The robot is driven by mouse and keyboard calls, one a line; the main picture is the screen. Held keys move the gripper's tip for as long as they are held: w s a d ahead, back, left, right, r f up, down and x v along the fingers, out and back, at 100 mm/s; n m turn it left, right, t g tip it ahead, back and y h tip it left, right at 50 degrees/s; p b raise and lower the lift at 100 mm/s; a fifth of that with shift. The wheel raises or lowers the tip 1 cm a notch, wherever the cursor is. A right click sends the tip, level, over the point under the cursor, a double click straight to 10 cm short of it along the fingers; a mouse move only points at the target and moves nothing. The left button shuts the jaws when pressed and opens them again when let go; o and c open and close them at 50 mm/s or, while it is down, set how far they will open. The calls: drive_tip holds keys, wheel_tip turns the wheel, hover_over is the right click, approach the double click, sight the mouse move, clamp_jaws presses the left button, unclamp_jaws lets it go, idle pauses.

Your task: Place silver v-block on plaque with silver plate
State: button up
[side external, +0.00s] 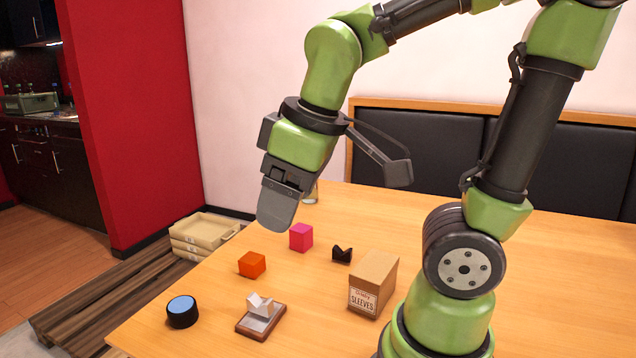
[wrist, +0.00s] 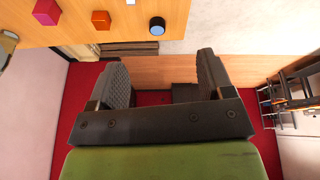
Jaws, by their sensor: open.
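My gripper (side external: 276,214) is above the table, up and away from the v-block, near the pink and orange cubes in the picture. In the wrist view my gripper (wrist: 161,65) has its two fingers apart with nothing between them.
A pink cube (side external: 301,237), an orange cube (side external: 252,264), a blue-topped black cylinder (side external: 182,312), a black v-block (side external: 342,254) and a cardboard sleeves box (side external: 373,284) stand around the plaque. A glass (side external: 311,194) is partly hidden behind my gripper. Stacked trays (side external: 204,235) stand beyond the table's left edge.

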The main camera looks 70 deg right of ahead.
drive_tip(key=s+r+m+t, duration=0.1)
drive_tip(key=m, duration=0.1)
drive_tip(key=s+a+m+t+y, duration=0.1)
drive_tip(key=s+m, duration=0.1)
drive_tip(key=s+r+m+t+y, duration=0.1)
drive_tip(key=m, duration=0.1)
drive_tip(key=shift+s+a+r, duration=0.3)
drive_tip(key=shift+r, duration=0.05)
